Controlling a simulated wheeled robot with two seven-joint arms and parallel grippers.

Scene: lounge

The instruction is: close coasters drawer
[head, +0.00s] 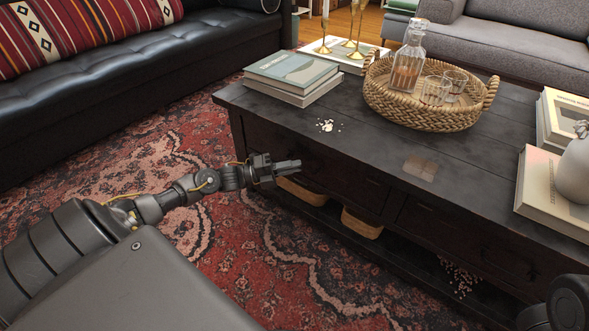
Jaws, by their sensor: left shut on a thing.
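The dark wooden coffee table (470,170) has drawer fronts along its near side. My left gripper (289,167) is at the left drawer front (345,178), with its fingers together at the drawer's face. It is shut on the drawer's handle, which the fingers hide. How far this drawer stands out is hard to tell from this angle. Another drawer front (440,225) is to the right and looks flush. My right gripper is not in view.
On the tabletop are books (295,72), a wicker tray (430,118) with a decanter (408,62) and glasses, a flat brown square (420,168) and white crumbs (328,126). Baskets (361,223) sit on the lower shelf.

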